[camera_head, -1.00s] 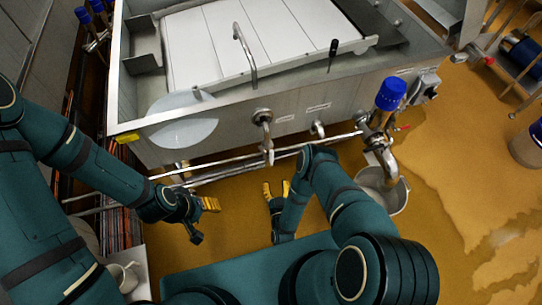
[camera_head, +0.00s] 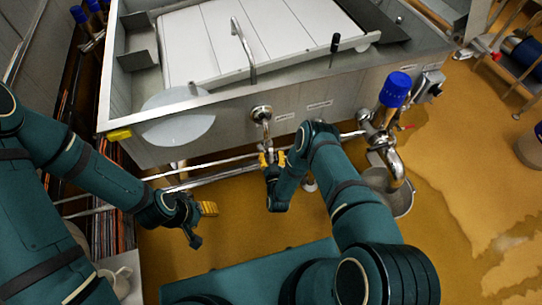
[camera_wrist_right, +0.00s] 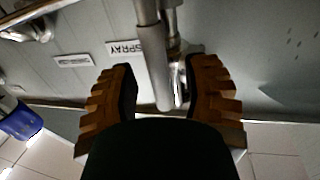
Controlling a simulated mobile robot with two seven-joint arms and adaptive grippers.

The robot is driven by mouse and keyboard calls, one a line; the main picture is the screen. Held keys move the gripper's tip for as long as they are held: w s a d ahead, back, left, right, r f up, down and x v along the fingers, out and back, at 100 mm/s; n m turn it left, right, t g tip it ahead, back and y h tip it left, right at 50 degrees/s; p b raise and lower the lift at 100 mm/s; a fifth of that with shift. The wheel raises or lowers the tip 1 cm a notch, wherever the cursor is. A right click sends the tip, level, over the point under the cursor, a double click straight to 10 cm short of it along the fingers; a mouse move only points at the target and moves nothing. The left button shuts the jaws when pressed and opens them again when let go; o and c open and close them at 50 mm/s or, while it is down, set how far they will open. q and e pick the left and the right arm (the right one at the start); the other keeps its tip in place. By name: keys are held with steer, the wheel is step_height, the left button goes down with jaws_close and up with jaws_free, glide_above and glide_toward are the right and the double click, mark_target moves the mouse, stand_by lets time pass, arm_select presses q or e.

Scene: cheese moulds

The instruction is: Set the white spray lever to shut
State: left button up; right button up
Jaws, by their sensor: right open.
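A steel valve fitting (camera_head: 262,113) sits on the tank's front wall, with a pipe or lever hanging down from it. In the right wrist view, a pale grey-white bar (camera_wrist_right: 154,60), seemingly the spray lever, hangs beside a shiny metal pipe (camera_wrist_right: 179,80), near a label reading SPRAY (camera_wrist_right: 125,48). My right gripper (camera_head: 272,159) is open, its yellow fingers at the lower end of these parts. In the wrist view the bar and pipe show between the fingertips (camera_wrist_right: 164,85); contact is not clear. My left gripper (camera_head: 205,209) is away to the left, its opening unclear.
The steel tank (camera_head: 310,88) stands in front of me, with horizontal pipes (camera_head: 210,172) below its wall. A blue-capped valve (camera_head: 394,90) and a steel bucket (camera_head: 402,201) are at the right. A pale round disc (camera_head: 178,118) is at the tank's left front.

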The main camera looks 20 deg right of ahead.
steer(key=shift+w, duration=0.25)
jaws_close()
